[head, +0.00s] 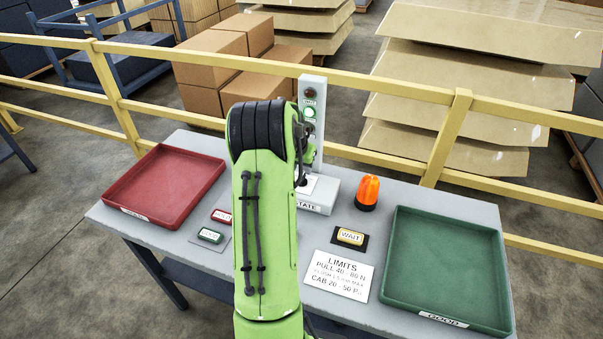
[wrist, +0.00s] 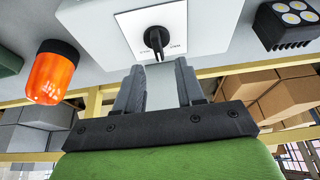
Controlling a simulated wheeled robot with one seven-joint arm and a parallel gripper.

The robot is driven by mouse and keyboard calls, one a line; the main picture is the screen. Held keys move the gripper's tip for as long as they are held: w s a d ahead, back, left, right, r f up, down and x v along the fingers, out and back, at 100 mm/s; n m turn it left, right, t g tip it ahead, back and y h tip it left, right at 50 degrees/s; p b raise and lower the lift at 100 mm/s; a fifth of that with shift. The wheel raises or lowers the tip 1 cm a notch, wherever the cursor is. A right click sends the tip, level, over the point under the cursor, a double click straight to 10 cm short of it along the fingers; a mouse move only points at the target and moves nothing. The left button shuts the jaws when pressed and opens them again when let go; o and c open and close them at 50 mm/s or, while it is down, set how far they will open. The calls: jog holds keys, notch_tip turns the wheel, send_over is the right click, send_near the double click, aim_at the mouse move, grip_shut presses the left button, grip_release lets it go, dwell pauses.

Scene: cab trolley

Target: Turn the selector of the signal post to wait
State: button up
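The grey signal post (head: 312,92) stands at the back middle of the table, with a column of lamps; one glows green. Its base (head: 318,207) reads "STATE". In the wrist view the black selector knob (wrist: 157,40) sits on a white plate (wrist: 125,22), its narrow end pointing down in the picture. Small marks flank it, too small to read surely. My gripper (wrist: 160,72) is open, its two fingers apart on either side below the knob, with nothing between them. In the head view my green arm hides the gripper and the knob.
An orange beacon (head: 368,192) stands right of the post. A red tray (head: 165,187) is at left, a green tray (head: 447,268) at right. A yellow "WAIT" button (head: 350,237), a green button (head: 210,236) and a limits card (head: 339,276) lie in front. A yellow railing (head: 400,88) runs behind.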

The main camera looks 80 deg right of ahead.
aim_at(302, 175)
jog(key=x, duration=0.4)
jog(key=shift+d+f, duration=0.1)
jog(key=shift+f, duration=0.1)
grip_shut()
jog(key=shift+n+b, duration=0.3)
jog(key=n+t+b, duration=0.1)
jog(key=n, duration=0.2)
jog(key=shift+n+t, duration=0.3)
jog(key=shift+w+n+t+y, duration=0.1)
jog(key=shift+n+t+y, duration=0.25)
jog(key=shift+n, duration=0.8)
jog(key=shift+w+n+t+y, duration=0.15)
jog(key=shift+n+t, duration=0.3)
jog(key=shift+n, duration=0.7)
